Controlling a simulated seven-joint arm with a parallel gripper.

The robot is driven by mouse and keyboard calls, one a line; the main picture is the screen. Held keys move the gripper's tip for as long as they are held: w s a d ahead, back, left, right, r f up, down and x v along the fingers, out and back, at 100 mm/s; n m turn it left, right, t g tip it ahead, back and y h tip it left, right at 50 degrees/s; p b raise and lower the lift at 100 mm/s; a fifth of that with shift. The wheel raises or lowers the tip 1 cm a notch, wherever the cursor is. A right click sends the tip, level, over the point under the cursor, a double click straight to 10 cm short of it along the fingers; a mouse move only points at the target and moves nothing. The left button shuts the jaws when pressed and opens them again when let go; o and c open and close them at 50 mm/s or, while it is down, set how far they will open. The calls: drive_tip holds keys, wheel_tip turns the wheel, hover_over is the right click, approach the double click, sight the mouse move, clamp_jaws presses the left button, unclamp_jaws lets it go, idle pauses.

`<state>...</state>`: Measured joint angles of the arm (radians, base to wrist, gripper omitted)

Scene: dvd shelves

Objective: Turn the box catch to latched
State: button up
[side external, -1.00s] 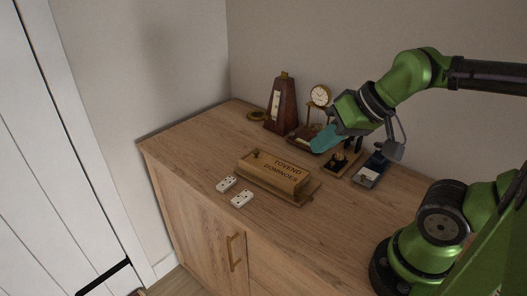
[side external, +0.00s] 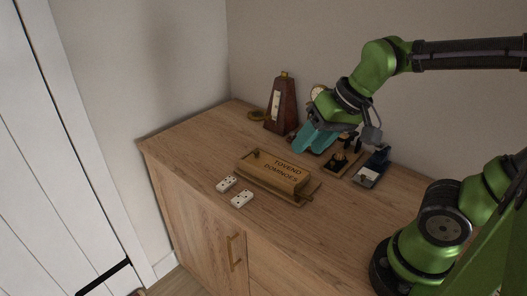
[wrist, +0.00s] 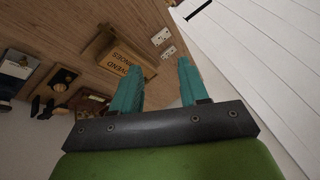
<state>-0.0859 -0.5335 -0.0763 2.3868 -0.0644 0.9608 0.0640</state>
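The wooden dominoes box (side external: 275,172), with dark lettering on its lid, lies on the cabinet top. It also shows in the wrist view (wrist: 108,48), partly behind a finger. A small brass-coloured knob (side external: 256,152) stands at its far left end; I cannot tell whether this is the catch or how the catch is turned. My gripper (side external: 307,146), with teal fingers, is above and behind the box, apart from it. In the wrist view (wrist: 158,78) its two fingers are spread with nothing between them.
Two white dominoes (side external: 227,183) (side external: 242,198) lie in front of the box. The cabinet top (side external: 200,150) left of the box is clear.

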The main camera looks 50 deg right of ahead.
sight(299, 185)
drive_tip(key=w+d+f+m+g+h, duration=0.15)
drive_tip(key=w+d+m+g, duration=0.4)
drive_tip(key=m, duration=0.75)
drive_tip(key=shift+h, duration=0.35)
wheel_tip(299, 185, down, 16)
drive_tip(key=shift+d+r, duration=0.1)
drive_tip(key=shift+r, duration=0.05)
clamp_jaws()
